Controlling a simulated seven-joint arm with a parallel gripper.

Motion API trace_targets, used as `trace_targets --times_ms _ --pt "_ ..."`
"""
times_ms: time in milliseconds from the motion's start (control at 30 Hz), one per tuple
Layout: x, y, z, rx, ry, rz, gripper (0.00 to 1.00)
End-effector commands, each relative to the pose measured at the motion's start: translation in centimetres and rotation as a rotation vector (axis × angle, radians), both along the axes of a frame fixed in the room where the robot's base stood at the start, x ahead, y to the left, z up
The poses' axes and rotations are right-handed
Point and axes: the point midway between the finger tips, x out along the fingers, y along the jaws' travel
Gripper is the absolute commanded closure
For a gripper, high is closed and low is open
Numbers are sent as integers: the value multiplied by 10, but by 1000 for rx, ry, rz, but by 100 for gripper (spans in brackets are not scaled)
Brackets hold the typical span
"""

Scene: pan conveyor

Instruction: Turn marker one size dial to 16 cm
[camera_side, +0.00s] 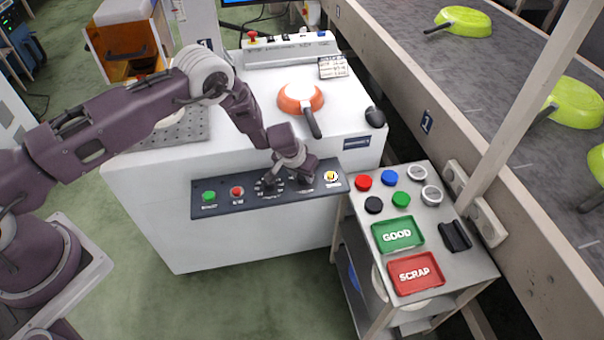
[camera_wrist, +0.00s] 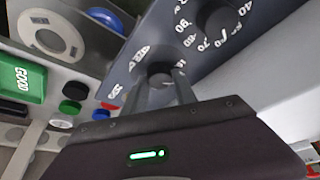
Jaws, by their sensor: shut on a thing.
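The control panel (camera_side: 232,201) on the front edge of the white machine carries a green button, a red button, dials and a yellow button. My gripper (camera_side: 304,177) is at the panel's right part, partly hiding the dials. In the wrist view my gripper's two fingers (camera_wrist: 162,90) are closed on a small dark dial knob (camera_wrist: 158,69), one finger on each side.
An orange pan (camera_side: 300,97) lies on the machine top (camera_side: 245,115). A cart (camera_side: 462,266) at right holds a green GOOD tray (camera_side: 397,235), a red SCRAP tray (camera_side: 415,275) and several coloured discs. Beyond it runs the conveyor (camera_side: 500,100) with green pans.

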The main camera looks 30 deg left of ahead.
Motion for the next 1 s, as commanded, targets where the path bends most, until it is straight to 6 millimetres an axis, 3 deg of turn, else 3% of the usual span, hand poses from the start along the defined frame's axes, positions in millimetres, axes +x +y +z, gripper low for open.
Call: trace_targets --times_ms 1000 --pt "2 -4 1 0 -3 633 100"
